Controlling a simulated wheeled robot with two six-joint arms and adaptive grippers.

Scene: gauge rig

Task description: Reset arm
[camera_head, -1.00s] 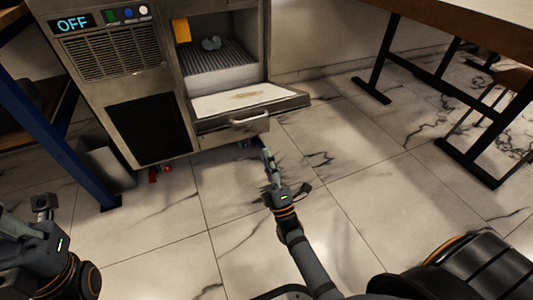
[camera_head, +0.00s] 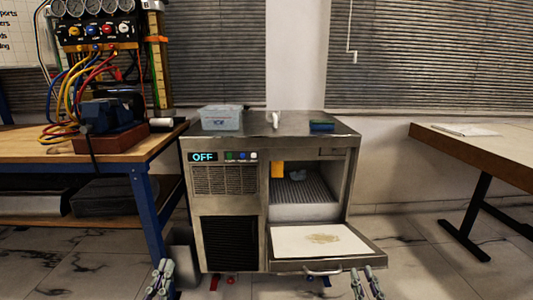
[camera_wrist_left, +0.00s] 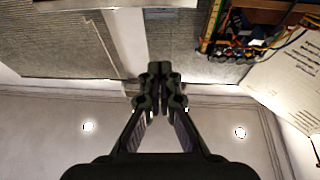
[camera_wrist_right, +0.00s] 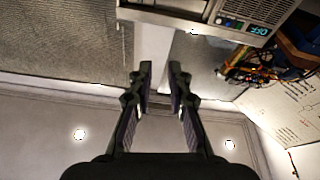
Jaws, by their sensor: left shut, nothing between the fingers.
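My left gripper (camera_head: 161,277) points upward at the bottom edge of the head view, left of the steel machine. In the left wrist view (camera_wrist_left: 159,70) its fingertips meet with nothing between them. My right gripper (camera_head: 366,282) also points upward at the bottom edge, right of the door handle in the picture. In the right wrist view (camera_wrist_right: 160,70) a gap shows between its fingertips, and it is empty. The arms behind both grippers are mostly out of the head view.
The steel machine (camera_head: 230,235) reads OFF. Its door (camera_head: 300,240) hangs open toward me, its handle (camera_head: 322,272) near my right gripper. A wooden bench (camera_head: 90,148) with gauges stands left, a table (camera_head: 490,145) right. Red items (camera_head: 214,281) lie on the floor below the machine.

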